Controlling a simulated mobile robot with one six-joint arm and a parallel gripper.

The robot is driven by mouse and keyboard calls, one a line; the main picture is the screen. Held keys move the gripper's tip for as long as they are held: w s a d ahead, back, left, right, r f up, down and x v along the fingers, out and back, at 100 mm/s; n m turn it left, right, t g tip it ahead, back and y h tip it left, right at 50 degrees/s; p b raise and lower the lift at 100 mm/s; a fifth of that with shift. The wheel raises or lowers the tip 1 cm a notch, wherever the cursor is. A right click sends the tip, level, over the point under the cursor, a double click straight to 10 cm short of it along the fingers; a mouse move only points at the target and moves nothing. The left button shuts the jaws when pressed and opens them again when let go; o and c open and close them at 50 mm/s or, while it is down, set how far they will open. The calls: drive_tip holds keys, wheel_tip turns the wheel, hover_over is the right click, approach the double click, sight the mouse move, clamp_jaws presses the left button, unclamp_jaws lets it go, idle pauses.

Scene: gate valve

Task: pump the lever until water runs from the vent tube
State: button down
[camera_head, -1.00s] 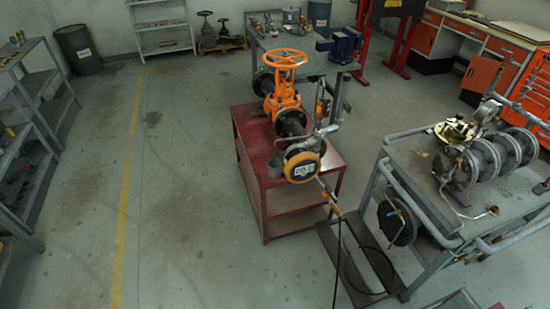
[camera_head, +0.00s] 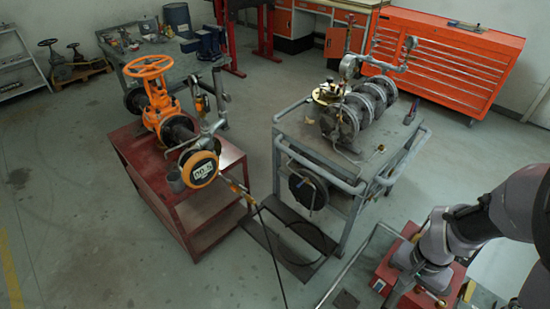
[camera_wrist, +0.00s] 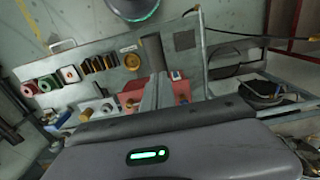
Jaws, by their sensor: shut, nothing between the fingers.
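The orange gate valve (camera_head: 158,105) with its handwheel stands on a red cart at left in the head view. I cannot pick out the vent tube, and no running water shows. A red unit (camera_head: 390,271) lies at lower right, partly behind my arm. The lever is not clearly distinguishable. In the wrist view my gripper (camera_wrist: 158,80) is shut and empty, before red parts (camera_wrist: 130,101).
A grey cart (camera_head: 358,187) with flanged pipework stands mid-room. A black hose (camera_head: 276,262) runs along the floor from the valve. An orange tool cabinet (camera_head: 440,60) stands behind. Floor at left is clear.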

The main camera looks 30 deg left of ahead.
wheel_tip(320, 180, down, 10)
drive_tip(key=b, duration=0.8)
wheel_tip(320, 180, up, 13)
drive_tip(key=p, duration=1)
drive_tip(key=shift+r, duration=0.15)
drive_tip(key=shift+a+b, duration=0.1)
drive_tip(key=shift+b, duration=0.25)
